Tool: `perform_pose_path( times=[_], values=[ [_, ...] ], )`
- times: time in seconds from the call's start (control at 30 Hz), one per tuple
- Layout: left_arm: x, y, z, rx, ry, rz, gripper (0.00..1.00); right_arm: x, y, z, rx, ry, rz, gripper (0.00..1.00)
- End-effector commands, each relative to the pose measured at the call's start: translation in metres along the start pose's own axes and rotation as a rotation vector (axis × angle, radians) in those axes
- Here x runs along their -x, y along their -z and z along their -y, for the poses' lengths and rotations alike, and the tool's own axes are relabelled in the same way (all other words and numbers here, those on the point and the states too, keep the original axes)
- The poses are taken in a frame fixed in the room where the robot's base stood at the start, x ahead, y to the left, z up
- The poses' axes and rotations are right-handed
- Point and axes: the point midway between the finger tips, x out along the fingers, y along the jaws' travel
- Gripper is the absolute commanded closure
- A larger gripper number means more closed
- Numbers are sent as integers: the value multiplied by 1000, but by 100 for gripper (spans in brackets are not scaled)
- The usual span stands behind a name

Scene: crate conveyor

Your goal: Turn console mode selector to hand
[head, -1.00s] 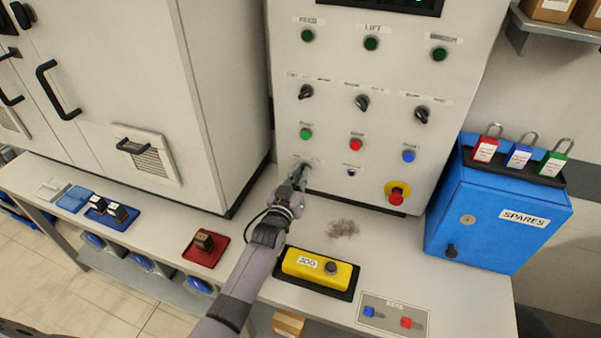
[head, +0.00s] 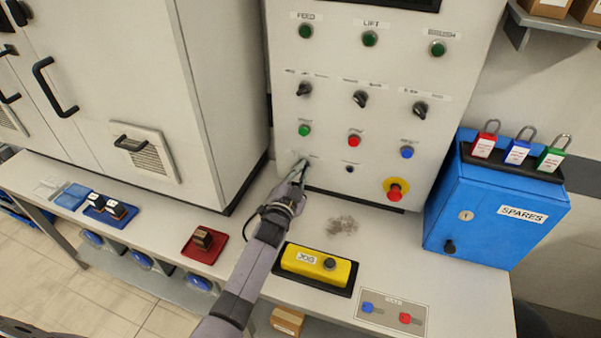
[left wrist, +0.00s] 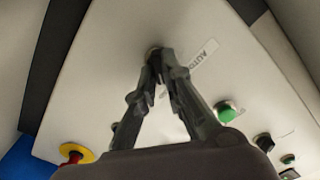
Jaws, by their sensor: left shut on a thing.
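The console (head: 330,210) is a pale upright panel with rows of buttons and knobs. My left gripper (head: 301,165) reaches its lower left part and is shut on the mode selector there. In the left wrist view, my left gripper's fingers (left wrist: 157,60) close together on the selector (left wrist: 153,50), a small dark knob mostly hidden between the fingertips. A label reading AUTO (left wrist: 205,52) is beside it; the other lettering is partly covered. The knob's exact angle cannot be read. My right gripper is not in view.
A green button (head: 304,130) is just above my gripper. A red emergency knob on yellow (head: 396,190) is at the panel's lower right. A yellow JOG box (head: 300,262) and a red tray (head: 190,253) lie on the bench. A blue SPARES cabinet (head: 480,225) stands right.

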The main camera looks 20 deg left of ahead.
Motion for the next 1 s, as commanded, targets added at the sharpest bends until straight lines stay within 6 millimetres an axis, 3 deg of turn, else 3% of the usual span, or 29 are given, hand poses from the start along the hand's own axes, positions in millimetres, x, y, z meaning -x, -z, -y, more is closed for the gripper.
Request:
perform_pose_path(
  times=[0.3, 0.8, 0.83, 1.0],
  values=[
    [0, 0, -1, -104, -1, 0, 100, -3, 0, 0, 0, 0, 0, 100],
    [0, 0, -2, -120, -2, 1, 100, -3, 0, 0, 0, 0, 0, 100],
    [0, 0, -2, -119, -2, 1, 90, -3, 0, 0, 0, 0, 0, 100],
    [0, 0, -1, -119, -1, 0, 78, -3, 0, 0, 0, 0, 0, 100]
  ],
)
